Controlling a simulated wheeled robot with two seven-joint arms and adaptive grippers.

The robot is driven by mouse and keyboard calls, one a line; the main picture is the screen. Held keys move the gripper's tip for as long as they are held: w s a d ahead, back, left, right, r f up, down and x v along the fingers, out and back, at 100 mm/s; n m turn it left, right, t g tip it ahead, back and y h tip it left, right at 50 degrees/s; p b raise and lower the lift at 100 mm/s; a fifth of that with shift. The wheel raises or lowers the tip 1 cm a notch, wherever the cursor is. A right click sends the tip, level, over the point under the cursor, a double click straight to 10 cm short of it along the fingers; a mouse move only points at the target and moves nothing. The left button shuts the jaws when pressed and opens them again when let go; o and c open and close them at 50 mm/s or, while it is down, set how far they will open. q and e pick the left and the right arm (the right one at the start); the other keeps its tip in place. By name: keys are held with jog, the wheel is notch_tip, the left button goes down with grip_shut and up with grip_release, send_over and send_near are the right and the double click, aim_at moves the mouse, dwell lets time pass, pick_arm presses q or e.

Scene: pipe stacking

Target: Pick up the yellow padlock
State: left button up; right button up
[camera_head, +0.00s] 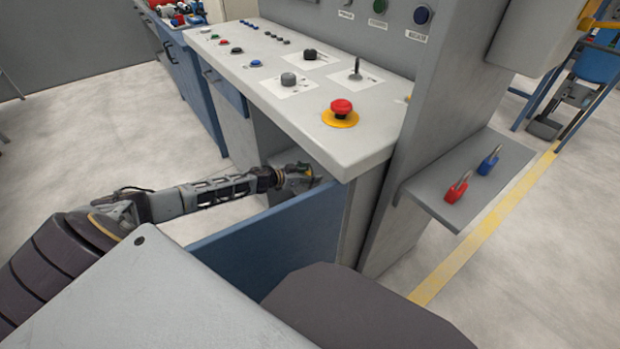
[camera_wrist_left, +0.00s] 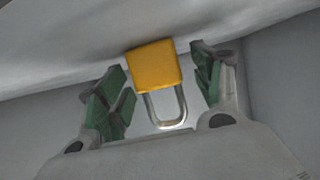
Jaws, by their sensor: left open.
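The yellow padlock (camera_wrist_left: 154,66) shows in the left wrist view, its body up and its silver shackle towards the bottom of the picture. My left gripper (camera_wrist_left: 160,90) is open, with a green-padded finger on each side of the padlock. The fingers look apart from the padlock; a gap shows on both sides. In the head view my left gripper (camera_head: 306,172) reaches under the front edge of the grey console, near the blue door. My right gripper is not in view.
The grey console (camera_head: 240,75) with buttons overhangs my left gripper. The open blue door (camera_head: 285,235) stands close below my left arm. A side shelf (camera_head: 465,205) at the right holds a red padlock (camera_head: 457,190) and a blue padlock (camera_head: 489,162).

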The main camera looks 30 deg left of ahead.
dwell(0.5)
pick_arm(q)
jog(key=c, duration=1.2)
